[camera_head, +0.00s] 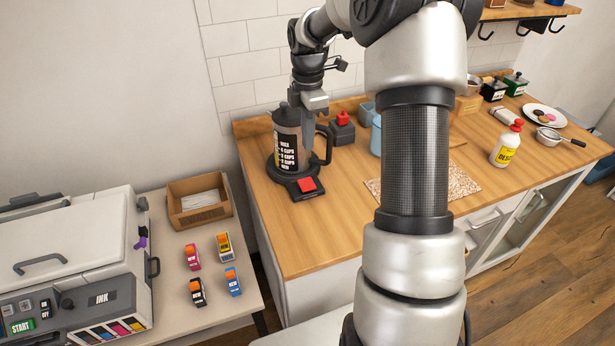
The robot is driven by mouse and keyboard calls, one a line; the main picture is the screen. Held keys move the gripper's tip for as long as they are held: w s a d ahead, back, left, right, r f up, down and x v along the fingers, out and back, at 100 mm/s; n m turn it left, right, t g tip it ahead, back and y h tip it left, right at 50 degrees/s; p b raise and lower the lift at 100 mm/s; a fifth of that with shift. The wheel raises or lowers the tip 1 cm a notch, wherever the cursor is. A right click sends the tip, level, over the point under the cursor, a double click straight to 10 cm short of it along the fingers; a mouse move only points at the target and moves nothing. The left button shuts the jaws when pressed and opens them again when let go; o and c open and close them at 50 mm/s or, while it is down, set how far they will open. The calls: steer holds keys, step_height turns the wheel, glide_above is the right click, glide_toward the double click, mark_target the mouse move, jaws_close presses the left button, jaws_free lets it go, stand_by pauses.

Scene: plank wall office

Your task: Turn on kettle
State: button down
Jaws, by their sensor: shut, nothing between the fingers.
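The kettle (287,138) stands upright on its dark base at the left end of the wooden counter. It is grey and black with a printed label, and its handle is on the right. My gripper (308,158) is shut and empty, pointing down in front of the kettle's body, just above the red switch. A small gap seems to lie between the fingertips and the switch, but I cannot tell if they touch. My gripper hides part of the kettle's right side.
A red-topped dark grinder (342,128) and a blue container (376,135) stand right of the kettle. A white bottle (507,145) and a plate (544,116) are further right. A printer (75,265) and ink boxes stand on the left table. The counter's front left is clear.

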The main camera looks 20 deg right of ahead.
mark_target(308, 187)
steer(key=shift+f, duration=0.15)
step_height(308, 187, down, 14)
steer(key=shift+r+p, duration=0.1)
steer(key=shift+p, duration=0.2)
steer(key=shift+s+f, duration=0.15)
steer(key=shift+f, duration=0.25)
steer(key=shift+r, duration=0.1)
steer(key=shift+r+p, duration=0.35)
steer(key=shift+r, duration=0.45)
